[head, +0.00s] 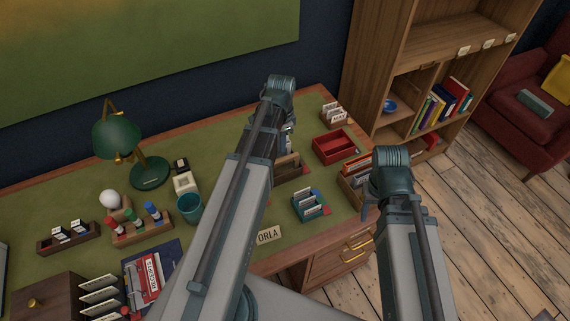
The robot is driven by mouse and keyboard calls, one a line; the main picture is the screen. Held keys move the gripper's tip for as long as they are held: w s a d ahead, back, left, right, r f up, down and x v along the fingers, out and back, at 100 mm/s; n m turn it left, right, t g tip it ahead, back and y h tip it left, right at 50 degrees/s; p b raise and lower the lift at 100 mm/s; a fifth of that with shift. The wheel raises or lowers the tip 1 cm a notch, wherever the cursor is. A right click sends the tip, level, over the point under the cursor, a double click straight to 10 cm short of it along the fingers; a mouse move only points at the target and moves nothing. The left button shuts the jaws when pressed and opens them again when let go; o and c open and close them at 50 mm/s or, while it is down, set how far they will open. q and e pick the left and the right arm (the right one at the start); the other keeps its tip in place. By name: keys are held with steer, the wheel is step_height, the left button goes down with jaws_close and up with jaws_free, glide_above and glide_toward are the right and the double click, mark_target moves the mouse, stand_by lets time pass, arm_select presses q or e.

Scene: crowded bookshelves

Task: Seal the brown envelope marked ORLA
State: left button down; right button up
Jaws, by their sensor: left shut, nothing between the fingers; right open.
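A pale tan piece lettered ORLA (268,235) lies on the green desk top. My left arm covers what lies to its left, so I cannot tell whether it is the envelope itself or a label, or whether any flap is shut. My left gripper (289,130) is mostly hidden under its own arm, over the back middle of the desk. It is shut and empty. My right gripper (368,210) is mostly hidden by its arm near the desk's right edge. It is open, with only a dark sliver showing.
A green lamp (117,137), teal cup (190,209), cream box (185,184) and rack of colour-banded sticks (142,230) stand left. A teal card holder (309,207), red tray (333,147) and wooden card box (352,186) stand right. A bookcase (375,60) stands beyond.

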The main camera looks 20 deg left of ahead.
mark_target(284, 159)
arm_select(q)
step_height(284, 159, up, 3)
steer(key=p, duration=0.2)
steer(key=shift+r+p, duration=0.15)
steer(key=shift+p, duration=0.2)
steer(key=f+b, duration=0.4)
steer(key=s+d+f+b, duration=0.1)
steer(key=f+b, duration=0.1)
stand_by(0.6)
steer(key=shift+f+b, duration=0.3)
stand_by(1.9)
steer(key=shift+r, duration=0.15)
stand_by(1.0)
step_height(284, 159, up, 7)
steer(key=p, duration=0.7)
